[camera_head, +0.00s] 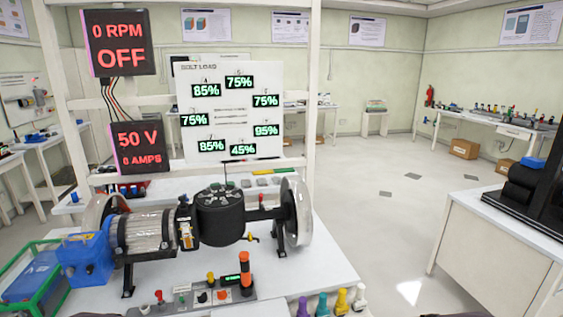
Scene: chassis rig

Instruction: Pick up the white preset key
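A row of small upright coloured keys stands at the front right edge of the white workbench (335,268). From left to right they are a purple key (303,307), a green key (322,305), a yellow key (341,301) and a pale whitish-grey key (360,298). The pale one is at the right end and looks like the white preset key. The lower ends of the purple and green keys are cut off by the picture's bottom edge. Neither of my grippers can be made out in this view.
A motor rig with a black drum (220,215) and clear disc (297,212) stands behind the keys. A control panel (200,297) with an orange-black stack (245,272) lies left of them. Open floor lies right of the bench.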

